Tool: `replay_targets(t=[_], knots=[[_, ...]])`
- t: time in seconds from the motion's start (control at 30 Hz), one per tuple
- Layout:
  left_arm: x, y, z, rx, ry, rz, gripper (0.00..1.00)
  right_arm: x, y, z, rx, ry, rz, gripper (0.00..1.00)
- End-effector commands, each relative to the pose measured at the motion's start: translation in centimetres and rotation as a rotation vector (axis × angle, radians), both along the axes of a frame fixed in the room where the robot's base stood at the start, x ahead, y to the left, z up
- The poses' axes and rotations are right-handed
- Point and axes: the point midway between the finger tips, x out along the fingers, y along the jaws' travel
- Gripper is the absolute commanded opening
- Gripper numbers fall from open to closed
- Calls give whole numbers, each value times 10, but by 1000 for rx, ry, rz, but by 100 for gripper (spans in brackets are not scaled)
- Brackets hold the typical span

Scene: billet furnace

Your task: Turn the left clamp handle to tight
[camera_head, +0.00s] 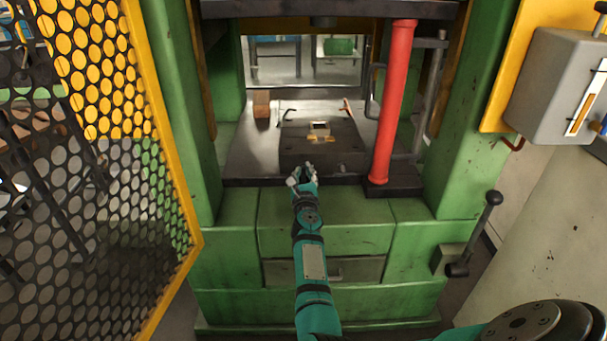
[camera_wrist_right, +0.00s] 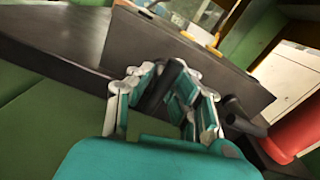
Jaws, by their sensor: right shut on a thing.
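My right gripper (camera_head: 303,173) is at the front edge of the dark block on the press bed, left of the block's middle. In the right wrist view its fingers (camera_wrist_right: 165,95) are closed around a short dark bar, which I take for the left clamp handle (camera_wrist_right: 168,78). The fingers mostly hide the handle in the head view. A second dark cylindrical handle (camera_wrist_right: 238,112) sticks out to the right, apart from the gripper. The dark block (camera_head: 350,148) has a small metal piece with brass parts (camera_head: 320,132) on top. My left gripper is not in view.
A red column (camera_head: 394,95) stands to the right of the block. A brown brick (camera_head: 261,104) lies at the back left of the bed. A yellow mesh guard (camera_head: 150,120) is at the left, and a lever (camera_head: 480,232) at the lower right.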

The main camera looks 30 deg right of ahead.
Motion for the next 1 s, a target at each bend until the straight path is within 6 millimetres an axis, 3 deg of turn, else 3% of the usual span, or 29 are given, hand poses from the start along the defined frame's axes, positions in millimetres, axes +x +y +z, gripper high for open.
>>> replay_targets(t=[0.27, 0.3, 0.5, 0.8, 1.0], knots=[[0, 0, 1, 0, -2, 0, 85, -1, 0, -3, 2, 4, 0, 0], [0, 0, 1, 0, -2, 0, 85, -1, 0, -3, 2, 4, 0, 19], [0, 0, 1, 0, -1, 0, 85, 0, 0, -2, 2, 3, -1, 43], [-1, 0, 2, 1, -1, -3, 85, 0, 0, 0, -26, 17, 0, 43], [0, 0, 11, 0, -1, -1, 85, -1, -1, 2, -283, 174, 0, 43]])
